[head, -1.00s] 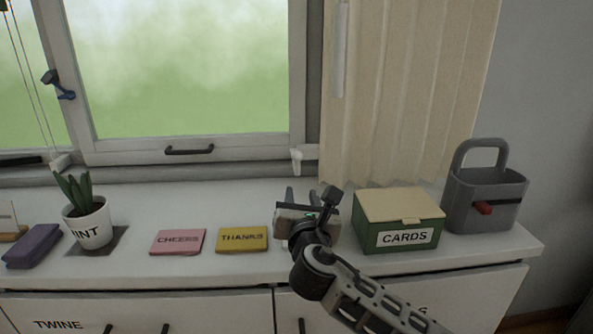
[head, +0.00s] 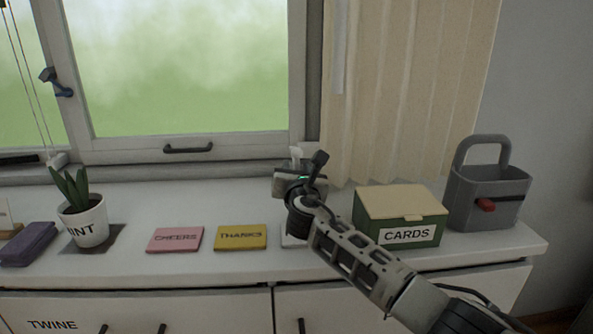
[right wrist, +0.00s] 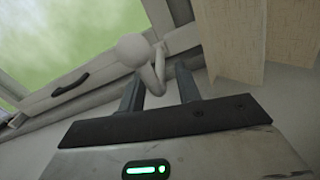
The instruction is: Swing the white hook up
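The white hook (head: 296,153) is on the window frame at its lower right corner, mostly hidden behind my right gripper in the head view. In the right wrist view the white hook (right wrist: 150,65) shows a round knob at its upper left and a thin bent stem. My right gripper (right wrist: 160,90) is open. Its two fingers stand on either side of the lower part of the stem, with gaps that look clear; I cannot tell whether either touches. In the head view the right gripper (head: 297,172) is raised over the back of the white counter. My left gripper is not in view.
A green CARDS box (head: 400,222) and a grey caddy (head: 487,205) stand right of my arm. A pleated curtain (head: 405,90) hangs behind.

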